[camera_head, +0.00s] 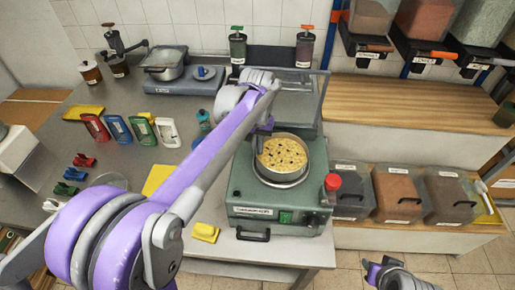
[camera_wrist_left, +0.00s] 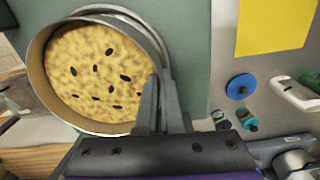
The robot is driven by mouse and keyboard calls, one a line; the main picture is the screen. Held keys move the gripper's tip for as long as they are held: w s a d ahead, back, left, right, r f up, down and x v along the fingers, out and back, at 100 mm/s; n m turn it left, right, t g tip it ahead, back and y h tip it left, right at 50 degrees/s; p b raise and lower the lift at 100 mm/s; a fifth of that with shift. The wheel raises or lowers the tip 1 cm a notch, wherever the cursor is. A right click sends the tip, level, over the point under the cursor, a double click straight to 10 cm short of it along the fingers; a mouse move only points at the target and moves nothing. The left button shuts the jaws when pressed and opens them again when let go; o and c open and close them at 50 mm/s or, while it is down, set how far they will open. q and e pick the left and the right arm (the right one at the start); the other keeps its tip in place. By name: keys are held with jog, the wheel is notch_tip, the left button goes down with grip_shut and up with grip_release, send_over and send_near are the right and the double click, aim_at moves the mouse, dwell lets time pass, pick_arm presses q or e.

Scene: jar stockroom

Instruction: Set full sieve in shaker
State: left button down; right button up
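The full sieve (camera_head: 282,156), a round metal rim filled with pale yellow grains and dark specks, is over the round seat of the green shaker (camera_head: 245,183). It also shows in the left wrist view (camera_wrist_left: 95,75), slightly offset from a metal ring beneath. I cannot tell whether it rests fully in the seat. My left gripper (camera_head: 263,134) is at the sieve's back-left rim, its fingers (camera_wrist_left: 160,108) closed on the rim wall. The shaker's clear lid (camera_head: 300,100) stands raised behind. My right gripper (camera_head: 378,268) is low at the right, away from the shaker; its fingers are unclear.
A red knob (camera_head: 333,183) stands at the shaker's right. Lidded bins (camera_head: 398,195) line the right side. A scale with a pot (camera_head: 165,62) stands at the back.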

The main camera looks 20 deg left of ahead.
pick_arm(q)
jog(key=shift+f+b, duration=0.4)
jog(key=shift+f, duration=0.45)
pick_arm(e)
jog(key=shift+s+f, duration=0.3)
jog(key=shift+f, duration=0.3)
pick_arm(q)
jog(key=c, duration=1.3)
grip_release()
jog(key=shift+c, duration=0.2)
